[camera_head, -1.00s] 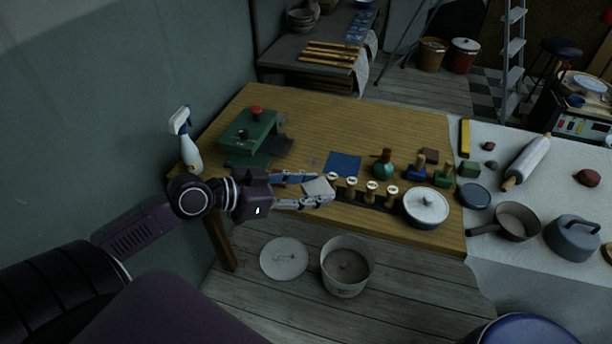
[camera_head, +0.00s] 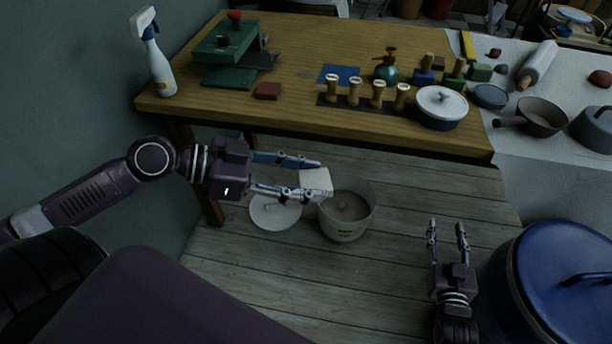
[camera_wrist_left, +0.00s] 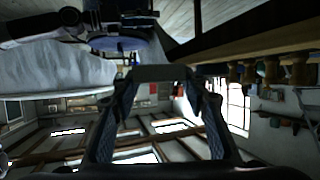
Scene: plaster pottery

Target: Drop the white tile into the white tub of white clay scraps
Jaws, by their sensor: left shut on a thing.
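The white tile (camera_head: 315,180) is between the fingers of my left gripper (camera_head: 321,180), which is shut on it. It also shows as a grey slab between the fingertips in the left wrist view (camera_wrist_left: 160,73). The white tub (camera_head: 346,231) stands on the floor in front of the table with grey-white scraps inside. In the head view the tile overlaps the tub's upper left rim; its exact height above the tub is unclear. My right gripper (camera_head: 446,226) is at the lower right, fingers apart and empty.
A round white lid (camera_head: 274,214) lies on the floor left of the tub. The wooden table (camera_head: 290,100) stands behind, with stamps (camera_head: 355,98), a lidded pot (camera_head: 441,110) and a spray bottle (camera_head: 155,62). A large blue-lidded bin (camera_head: 565,270) is at the right.

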